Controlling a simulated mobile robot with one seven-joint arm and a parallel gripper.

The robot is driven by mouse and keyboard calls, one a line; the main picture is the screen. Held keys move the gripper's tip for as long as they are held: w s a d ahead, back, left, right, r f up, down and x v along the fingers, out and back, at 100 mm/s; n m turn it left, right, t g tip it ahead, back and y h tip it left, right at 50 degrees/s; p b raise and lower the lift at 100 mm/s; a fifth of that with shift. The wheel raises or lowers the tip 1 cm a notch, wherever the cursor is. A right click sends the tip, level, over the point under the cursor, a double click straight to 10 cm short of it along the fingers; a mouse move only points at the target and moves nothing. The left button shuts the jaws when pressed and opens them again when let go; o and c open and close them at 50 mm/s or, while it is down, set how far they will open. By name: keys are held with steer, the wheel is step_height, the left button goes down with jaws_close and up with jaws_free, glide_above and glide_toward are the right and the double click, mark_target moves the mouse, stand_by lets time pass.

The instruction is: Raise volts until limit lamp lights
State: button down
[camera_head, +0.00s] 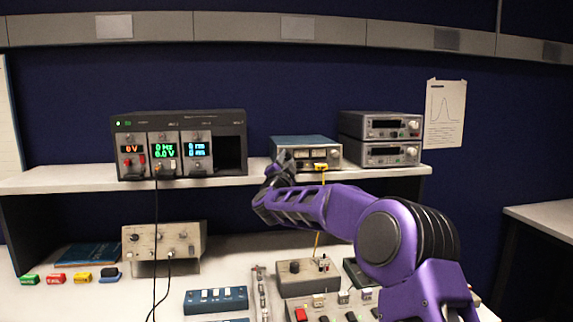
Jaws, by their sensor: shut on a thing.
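A blue-topped bench unit (305,142) with two small meters (311,154) on its front stands on the shelf at the middle. My gripper (277,164) is at the left end of this unit's front. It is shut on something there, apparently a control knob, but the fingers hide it. The meter needles are too small to read. A yellow plug and lead (321,168) hang from the front's lower right. I cannot make out a lit limit lamp on this unit; part of its front is behind my gripper.
A black rack (232,127) at left shows red, green and blue readouts. Two stacked grey instruments (381,154) stand right of the unit. Below the shelf (60,181), the bench holds a beige instrument (163,243), a blue switch box (216,300) and a grey box (306,279).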

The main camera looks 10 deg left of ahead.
steer(key=shift+r+m+g+h, duration=0.1)
steer(key=shift+m+g+h, duration=0.2)
steer(key=shift+m, duration=0.6)
steer(key=c, duration=0.6)
jaws_free()
steer(key=b+v, duration=0.2)
steer(key=v, duration=1.5)
steer(key=shift+s, duration=0.25)
steer(key=shift+r, duration=0.1)
